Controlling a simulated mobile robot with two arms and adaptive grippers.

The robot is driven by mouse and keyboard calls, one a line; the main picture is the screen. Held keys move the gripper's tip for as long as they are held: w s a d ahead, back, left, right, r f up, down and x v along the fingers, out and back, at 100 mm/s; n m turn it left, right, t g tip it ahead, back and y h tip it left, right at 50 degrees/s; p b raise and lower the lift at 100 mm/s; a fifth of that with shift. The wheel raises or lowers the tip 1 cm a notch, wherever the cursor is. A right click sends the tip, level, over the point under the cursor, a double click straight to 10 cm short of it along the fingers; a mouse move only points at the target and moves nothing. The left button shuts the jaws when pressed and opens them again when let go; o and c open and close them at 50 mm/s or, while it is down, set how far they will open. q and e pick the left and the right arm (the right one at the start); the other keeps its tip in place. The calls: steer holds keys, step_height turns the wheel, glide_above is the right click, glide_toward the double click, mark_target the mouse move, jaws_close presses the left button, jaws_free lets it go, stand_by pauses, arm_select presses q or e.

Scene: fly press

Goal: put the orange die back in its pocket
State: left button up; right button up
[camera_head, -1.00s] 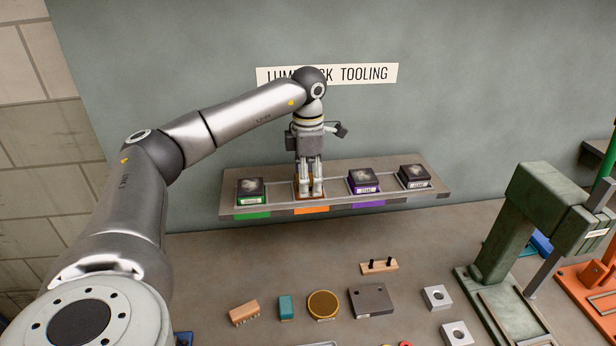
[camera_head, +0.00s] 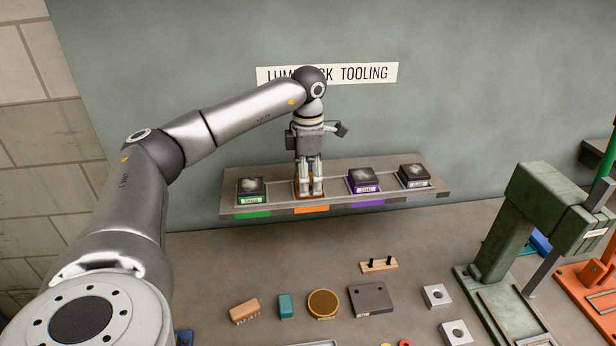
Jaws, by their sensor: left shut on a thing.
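My left gripper (camera_head: 310,190) points down at the shelf, over the place with the orange label (camera_head: 312,210). It is shut on the orange die (camera_head: 297,194), of which only a little orange-brown edge shows around the fingers. The fingers hide most of the die and the pocket under it, so I cannot tell whether the die rests fully in the pocket. The die sits between the green-labelled die (camera_head: 250,189) on the left and the purple-labelled die (camera_head: 363,180) on the right. My right gripper is not in view.
The shelf (camera_head: 335,172) also holds a black-labelled die (camera_head: 413,176) at its right end. A green press (camera_head: 525,225) stands at right.

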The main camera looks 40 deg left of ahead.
arm_select(q)
steer(key=o, duration=1.7)
steer(key=shift+r, duration=0.1)
step_height(320, 180, up, 12)
steer(key=shift+f, duration=0.1)
